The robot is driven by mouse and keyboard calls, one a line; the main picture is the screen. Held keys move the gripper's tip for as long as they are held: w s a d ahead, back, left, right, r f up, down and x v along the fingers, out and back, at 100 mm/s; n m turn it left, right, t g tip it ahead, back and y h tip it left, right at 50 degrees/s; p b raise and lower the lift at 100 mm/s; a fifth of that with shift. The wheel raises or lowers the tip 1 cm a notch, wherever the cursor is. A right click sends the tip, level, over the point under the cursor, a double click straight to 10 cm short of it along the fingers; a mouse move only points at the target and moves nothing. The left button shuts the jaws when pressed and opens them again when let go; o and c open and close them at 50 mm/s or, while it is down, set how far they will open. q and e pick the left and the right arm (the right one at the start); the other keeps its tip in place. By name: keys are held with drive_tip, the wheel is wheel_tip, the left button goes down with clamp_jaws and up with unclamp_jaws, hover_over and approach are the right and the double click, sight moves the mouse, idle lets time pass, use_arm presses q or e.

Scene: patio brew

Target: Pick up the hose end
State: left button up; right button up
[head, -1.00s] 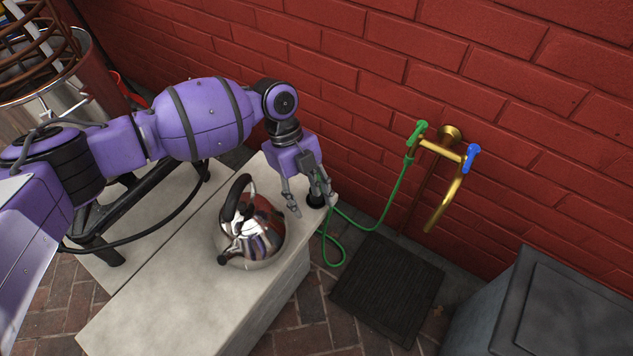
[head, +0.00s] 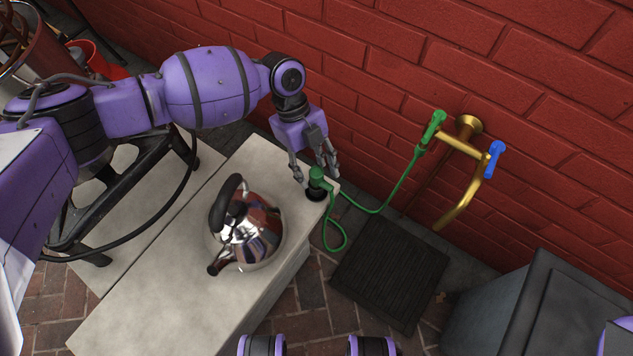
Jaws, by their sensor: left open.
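The green hose end (head: 317,178) stands upright in a dark round holder (head: 316,195) at the far right corner of the pale stone bench (head: 150,300). The green hose (head: 393,192) loops down from it and runs up to the brass tap (head: 462,145) on the brick wall. My left gripper (head: 315,179) is open and points down, with its fingers at or just behind the hose end. I cannot tell whether they touch it. My right gripper is not clearly shown; only purple and dark parts of mine show at the bottom edge.
A shiny kettle (head: 248,232) with a black handle stands on the bench, left of and nearer than the hose end. A dark mat (head: 392,270) lies on the brick floor below the tap. A grey box (head: 560,310) stands at lower right.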

use_arm(q)
drive_tip(key=shift+x, duration=0.75)
drive_tip(key=shift+s+f, duration=0.1)
drive_tip(key=shift+f, duration=0.2)
drive_tip(key=shift+d+f, duration=0.1)
clamp_jaws()
use_arm(e)
drive_tip(key=shift+w+a, duration=0.1)
drive_tip(key=shift+w, duration=0.55)
